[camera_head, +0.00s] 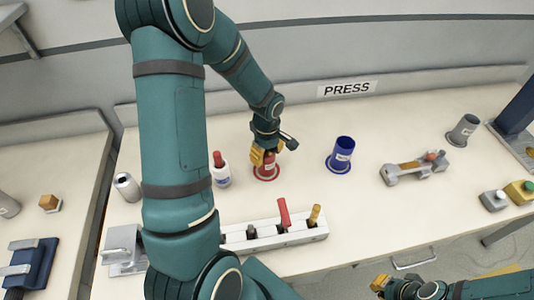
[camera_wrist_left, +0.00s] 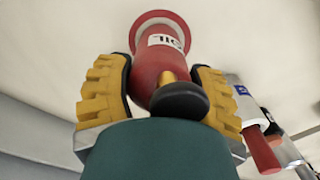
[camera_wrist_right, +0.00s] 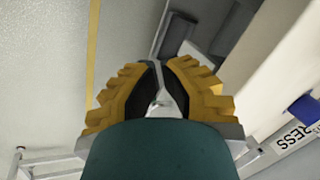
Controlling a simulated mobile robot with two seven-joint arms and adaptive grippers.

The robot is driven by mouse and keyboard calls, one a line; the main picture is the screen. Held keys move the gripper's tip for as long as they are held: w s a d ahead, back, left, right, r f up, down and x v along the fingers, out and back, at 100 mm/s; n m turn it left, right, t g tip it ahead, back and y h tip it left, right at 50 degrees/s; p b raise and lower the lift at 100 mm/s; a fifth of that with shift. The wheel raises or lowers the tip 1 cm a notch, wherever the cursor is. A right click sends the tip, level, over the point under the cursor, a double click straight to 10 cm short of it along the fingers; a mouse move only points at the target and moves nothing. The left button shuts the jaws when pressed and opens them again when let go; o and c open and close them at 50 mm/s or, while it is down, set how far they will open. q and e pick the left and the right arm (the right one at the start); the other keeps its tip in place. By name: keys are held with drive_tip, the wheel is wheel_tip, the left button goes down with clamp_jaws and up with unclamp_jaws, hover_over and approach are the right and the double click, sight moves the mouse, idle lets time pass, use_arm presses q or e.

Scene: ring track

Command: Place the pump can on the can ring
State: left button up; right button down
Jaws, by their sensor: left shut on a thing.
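The pump can (camera_wrist_left: 170,62) is red with a white label and a dark round knob on top. My left gripper (camera_head: 264,158) is shut around it, one yellow finger on each side in the left wrist view (camera_wrist_left: 160,88). The can is upright over the red can ring (camera_head: 267,177) on the bench, and the ring shows around its base (camera_wrist_left: 135,32). Whether the base rests fully on the bench is hard to tell. My right gripper (camera_head: 381,284) is low, in front of the bench; its fingers nearly meet in the right wrist view (camera_wrist_right: 160,75).
A white bottle with a red cap (camera_head: 221,174) stands close left of the can. A blue cup (camera_head: 343,150) stands on a blue ring to the right. A white rack (camera_head: 270,237) with upright tools lies in front. A grey wrench-like part (camera_head: 405,172) lies farther right.

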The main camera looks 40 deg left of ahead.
use_arm(q)
drive_tip(key=o, duration=0.9)
drive_tip(key=shift+f, duration=0.15)
drive_tip(key=shift+c, duration=0.2)
drive_tip(key=o, duration=0.4)
drive_tip(key=shift+o, duration=0.2)
drive_tip(key=shift+r, duration=0.3)
wheel_tip(320, 180, up, 12)
drive_tip(key=shift+f+p, duration=0.1)
drive_tip(key=shift+p, duration=0.95)
drive_tip(key=shift+s, duration=0.1)
